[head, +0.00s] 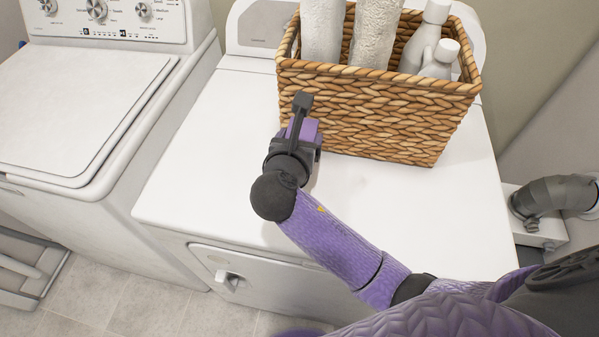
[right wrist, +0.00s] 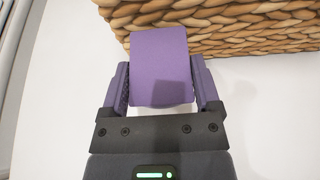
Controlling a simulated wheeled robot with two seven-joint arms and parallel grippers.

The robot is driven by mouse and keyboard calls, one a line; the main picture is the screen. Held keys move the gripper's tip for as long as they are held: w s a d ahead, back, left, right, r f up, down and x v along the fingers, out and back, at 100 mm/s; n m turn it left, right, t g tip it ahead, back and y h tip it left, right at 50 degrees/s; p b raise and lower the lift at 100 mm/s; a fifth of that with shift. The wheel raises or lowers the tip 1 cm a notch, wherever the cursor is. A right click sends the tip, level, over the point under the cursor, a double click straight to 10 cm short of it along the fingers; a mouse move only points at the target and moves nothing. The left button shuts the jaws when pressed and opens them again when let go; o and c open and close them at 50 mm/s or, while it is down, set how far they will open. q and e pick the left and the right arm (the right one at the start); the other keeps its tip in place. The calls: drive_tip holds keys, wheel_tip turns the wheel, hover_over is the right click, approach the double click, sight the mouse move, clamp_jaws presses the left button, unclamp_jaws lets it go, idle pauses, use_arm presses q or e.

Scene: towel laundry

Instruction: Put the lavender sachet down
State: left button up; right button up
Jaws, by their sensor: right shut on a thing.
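The lavender sachet (right wrist: 160,68) is a flat purple block between the two fingers of my right gripper (right wrist: 161,88) in the right wrist view. The gripper is shut on it. In the head view the sachet (head: 308,128) shows partly behind my right gripper (head: 301,118), over the white dryer top (head: 215,140), at the left front of the wicker basket. Whether the sachet touches the dryer top or the basket I cannot tell. My left gripper is not in view.
The wicker basket (head: 375,112) stands at the back of the dryer with rolled towels (head: 374,35) and white bottles (head: 424,40) in it. A washer (head: 75,110) stands to the left, lid shut. The dryer top left of the gripper is clear.

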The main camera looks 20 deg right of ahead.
wheel_tip(320, 180, down, 4)
drive_tip(key=shift+r+b, duration=0.2)
drive_tip(key=shift+b, duration=0.35)
wheel_tip(320, 180, down, 5)
drive_tip(key=shift+r+b, duration=0.1)
drive_tip(key=shift+b, duration=1.15)
drive_tip(key=shift+r, duration=0.2)
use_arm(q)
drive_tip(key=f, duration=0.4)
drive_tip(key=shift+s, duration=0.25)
use_arm(e)
drive_tip(key=o, duration=1)
drive_tip(key=shift+f, duration=0.1)
